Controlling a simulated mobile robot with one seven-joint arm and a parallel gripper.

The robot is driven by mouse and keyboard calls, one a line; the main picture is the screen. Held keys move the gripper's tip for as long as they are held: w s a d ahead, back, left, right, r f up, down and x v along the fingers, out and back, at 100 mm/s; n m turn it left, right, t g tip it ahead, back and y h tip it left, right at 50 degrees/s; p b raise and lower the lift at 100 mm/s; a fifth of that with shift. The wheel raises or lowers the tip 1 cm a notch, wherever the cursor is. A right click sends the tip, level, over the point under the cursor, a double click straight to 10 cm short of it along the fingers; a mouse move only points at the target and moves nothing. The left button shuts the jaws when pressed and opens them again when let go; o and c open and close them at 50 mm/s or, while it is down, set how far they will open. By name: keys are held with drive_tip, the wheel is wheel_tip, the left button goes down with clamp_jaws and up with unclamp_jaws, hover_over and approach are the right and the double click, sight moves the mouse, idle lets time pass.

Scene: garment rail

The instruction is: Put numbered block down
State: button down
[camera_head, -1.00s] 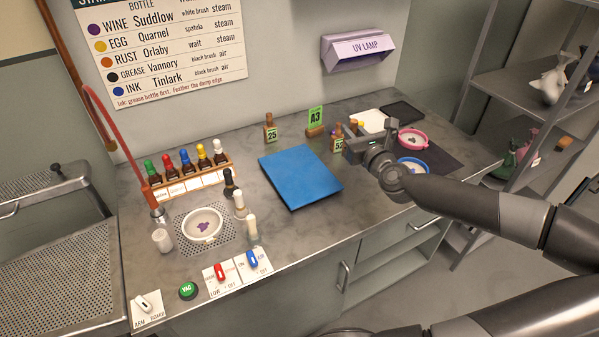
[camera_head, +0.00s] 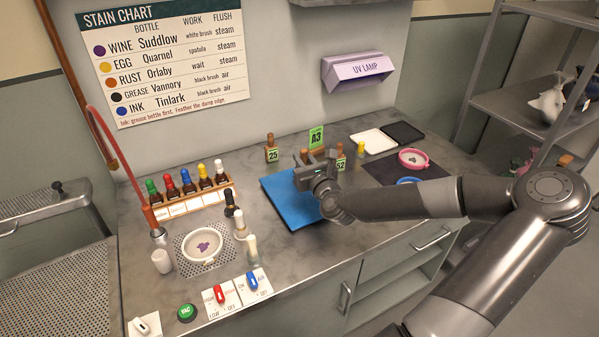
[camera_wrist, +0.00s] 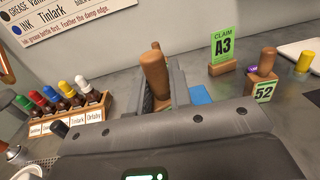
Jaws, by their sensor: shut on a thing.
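My gripper (camera_head: 309,167) is over the far part of the blue board (camera_head: 283,205), near its back edge. In the wrist view my gripper (camera_wrist: 160,92) is shut on a brown wooden block with a rounded top (camera_wrist: 155,72). The held block's number is hidden, and I cannot tell whether its base touches anything. Block 25 (camera_head: 271,150) stands upright behind the board. Block 52 (camera_head: 340,161) stands to the right of my gripper; it also shows in the wrist view (camera_wrist: 263,88). The A3 claim stand (camera_wrist: 224,52) is behind the gripper.
A rack of coloured-cap bottles (camera_head: 190,190) and a white bowl (camera_head: 203,247) are at left. A yellow cylinder (camera_head: 361,149) stands near block 52.

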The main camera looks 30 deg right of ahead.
drive_tip(key=shift+w+a+f, duration=0.35)
drive_tip(key=shift+w+a, duration=0.05)
drive_tip(key=shift+w, duration=0.05)
drive_tip(key=shift+f, duration=2.05)
drive_tip(key=shift+f, duration=0.15)
drive_tip(key=c, duration=1.3)
unclamp_jaws()
drive_tip(key=shift+s, duration=0.25)
drive_tip(key=shift+s+a, duration=0.15)
drive_tip(key=shift+s, duration=1.6)
drive_tip(key=shift+s+a, duration=0.15)
drive_tip(key=shift+s, duration=1.55)
